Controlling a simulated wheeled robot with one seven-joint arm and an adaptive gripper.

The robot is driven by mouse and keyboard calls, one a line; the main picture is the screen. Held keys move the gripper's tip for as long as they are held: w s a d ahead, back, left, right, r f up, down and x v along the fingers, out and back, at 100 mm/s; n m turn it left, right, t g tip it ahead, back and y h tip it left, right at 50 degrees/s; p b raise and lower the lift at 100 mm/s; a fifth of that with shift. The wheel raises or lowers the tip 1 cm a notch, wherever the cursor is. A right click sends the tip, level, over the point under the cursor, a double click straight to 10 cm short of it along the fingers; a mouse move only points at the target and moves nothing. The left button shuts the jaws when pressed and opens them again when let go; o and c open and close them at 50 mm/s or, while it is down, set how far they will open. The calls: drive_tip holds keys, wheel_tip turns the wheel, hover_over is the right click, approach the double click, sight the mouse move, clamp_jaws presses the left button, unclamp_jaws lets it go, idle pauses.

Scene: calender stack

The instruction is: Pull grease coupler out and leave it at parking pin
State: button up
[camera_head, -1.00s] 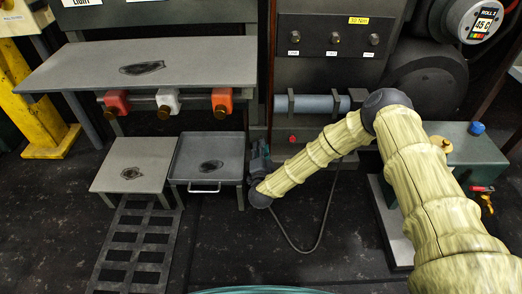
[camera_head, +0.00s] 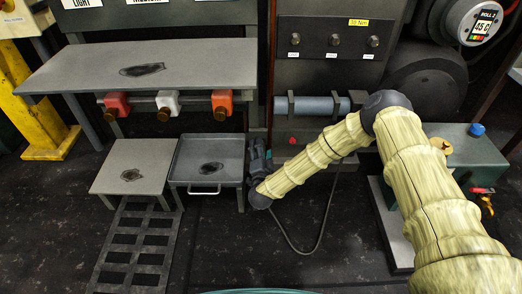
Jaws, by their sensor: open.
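My gripper (camera_head: 257,158) is dark and small, at the end of my yellow-sleeved arm, low in front of the dark panel and beside the right edge of the grey tray table. Its jaws are open, but their tips are hard to make out. A thin dark hose (camera_head: 318,235) loops on the floor below it, from near my wrist up towards the panel's foot. I cannot pick out the grease coupler; it may be hidden by my wrist. A red knob (camera_head: 292,140) sits low on the panel. I cannot tell which part is the parking pin.
A blue-grey cylinder (camera_head: 318,105) lies in brackets on the panel, below several labelled knobs (camera_head: 333,40). A tray table (camera_head: 176,168) and low table (camera_head: 110,160) stand left, under a long bench (camera_head: 80,70). A green box (camera_head: 470,150) stands right. Floor in front is mostly open.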

idle(0.4)
drive_tip(key=s+p, duration=0.3)
drive_tip(key=s, duration=0.4)
drive_tip(key=shift+p, duration=0.4)
idle(0.4)
idle(0.4)
